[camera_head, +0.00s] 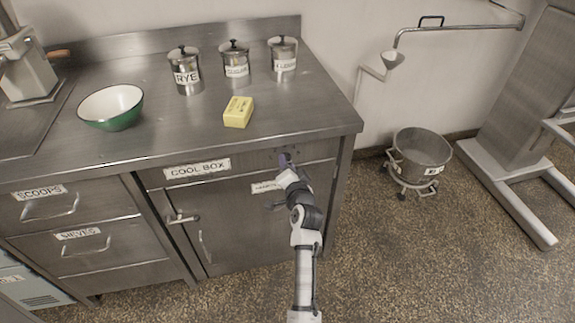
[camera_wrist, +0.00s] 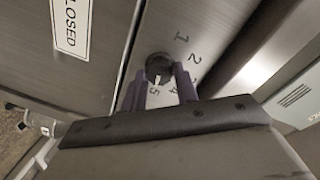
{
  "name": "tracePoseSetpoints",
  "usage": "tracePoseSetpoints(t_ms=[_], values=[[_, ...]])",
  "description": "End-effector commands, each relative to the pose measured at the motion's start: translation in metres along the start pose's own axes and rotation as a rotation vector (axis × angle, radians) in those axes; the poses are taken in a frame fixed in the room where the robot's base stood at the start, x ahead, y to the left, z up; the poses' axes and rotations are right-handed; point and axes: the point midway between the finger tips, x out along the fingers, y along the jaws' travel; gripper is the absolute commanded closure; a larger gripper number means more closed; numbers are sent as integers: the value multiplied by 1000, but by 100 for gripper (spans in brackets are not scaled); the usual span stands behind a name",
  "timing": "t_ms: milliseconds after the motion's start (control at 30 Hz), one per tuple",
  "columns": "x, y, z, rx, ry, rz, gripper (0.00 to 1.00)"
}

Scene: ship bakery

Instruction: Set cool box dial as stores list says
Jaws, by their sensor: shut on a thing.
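The cool box (camera_head: 225,225) is a steel cabinet under the counter, with a COOL BOX label (camera_head: 197,169) on its front strip. Its dial (camera_wrist: 157,64) is a small dark round knob in the wrist view, with numbers 1 to 5 printed around it. A pale mark shows on the knob, but I cannot tell surely which number it points at. My gripper (camera_wrist: 161,80) has one purple finger on each side of the knob and is shut on it. In the head view my gripper (camera_head: 285,160) covers the dial. No stores list is readable.
A CLOSED label (camera_wrist: 70,22) is beside the dial panel. On the counter (camera_head: 190,130) stand a green bowl (camera_head: 112,107), several lidded canisters including RYE (camera_head: 186,72), and a yellow block (camera_head: 238,112). A steel pot (camera_head: 421,150) stands on the floor at right.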

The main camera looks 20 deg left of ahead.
Motion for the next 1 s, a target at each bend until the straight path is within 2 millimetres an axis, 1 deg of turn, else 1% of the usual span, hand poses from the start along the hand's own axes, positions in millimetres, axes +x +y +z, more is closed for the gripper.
tracePoseSetpoints(t_ms=[233, 267, 400, 433, 667, 767, 867, 967, 1000], values=[[0, 1, 0, 2, 0, 1, 93], [0, 1, 0, 2, 0, 1, 69], [0, 0, 0, 1, 0, 1, 50], [0, 0, 0, 1, 0, 1, 48], [0, 0, 0, 0, 0, 0, 48], [-3, 1, 0, 1, 0, 0, 48], [-12, 2, 1, 1, 0, 1, 48], [-29, 3, 1, 1, 2, 1, 48], [-38, 4, 2, 1, 1, 2, 48]])
